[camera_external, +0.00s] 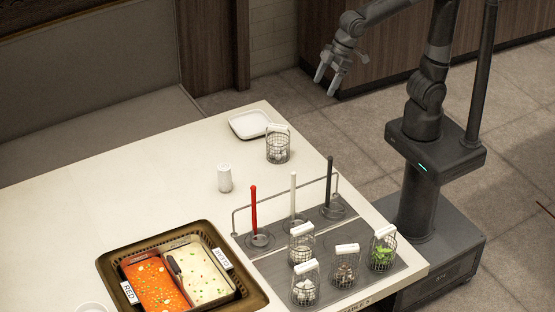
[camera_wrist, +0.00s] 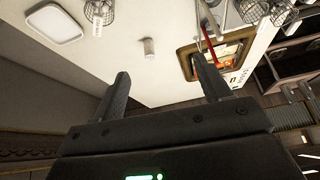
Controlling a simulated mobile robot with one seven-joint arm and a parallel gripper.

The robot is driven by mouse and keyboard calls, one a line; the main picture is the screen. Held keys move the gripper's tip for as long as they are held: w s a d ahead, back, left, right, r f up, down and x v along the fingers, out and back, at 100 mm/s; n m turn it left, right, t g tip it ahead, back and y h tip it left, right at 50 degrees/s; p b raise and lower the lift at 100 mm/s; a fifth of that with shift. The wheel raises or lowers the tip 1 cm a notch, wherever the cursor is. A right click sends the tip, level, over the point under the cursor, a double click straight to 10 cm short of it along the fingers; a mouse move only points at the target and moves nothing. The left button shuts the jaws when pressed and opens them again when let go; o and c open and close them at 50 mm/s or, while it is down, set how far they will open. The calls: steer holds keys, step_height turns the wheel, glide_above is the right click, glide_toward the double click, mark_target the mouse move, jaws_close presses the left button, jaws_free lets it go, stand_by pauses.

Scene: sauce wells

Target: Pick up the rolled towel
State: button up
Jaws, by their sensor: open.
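A small white upright cylinder (camera_external: 224,178), which looks like the rolled towel, stands on the pale table (camera_external: 120,180). It also shows in the wrist view (camera_wrist: 149,48), between the two finger directions and apart from them. My gripper (camera_external: 326,84) is raised beyond the table's far edge, well away from the towel. In the wrist view, my gripper (camera_wrist: 161,68) has its two dark fingers spread wide with nothing between them.
A white square dish (camera_external: 249,124) and a wire basket (camera_external: 278,147) stand near the far edge. A rack with red, white and black handles (camera_external: 292,198) and several wire baskets occupy the right. A two-part sauce tray (camera_external: 112,270) sits in front. Table left of the towel is clear.

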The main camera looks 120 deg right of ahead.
steer(key=w+d+f, duration=0.2)
steer(key=w+f, duration=0.1)
steer(key=w, duration=0.6)
steer(key=m+g, duration=0.1)
steer(key=m, duration=0.1)
glide_toward(224, 166)
steer(key=f, duration=0.1)
steer(key=shift+h, duration=0.4)
steer(key=x, duration=0.6)
steer(key=shift+w+a+f, duration=0.15)
steer(key=shift+w+a, duration=0.05)
steer(key=shift+w, duration=0.1)
steer(key=shift+x, duration=2.65)
steer(key=shift+s, duration=0.15)
steer(key=shift+c, duration=0.5)
steer(key=c, duration=0.9)
steer(key=shift+c, duration=0.4)
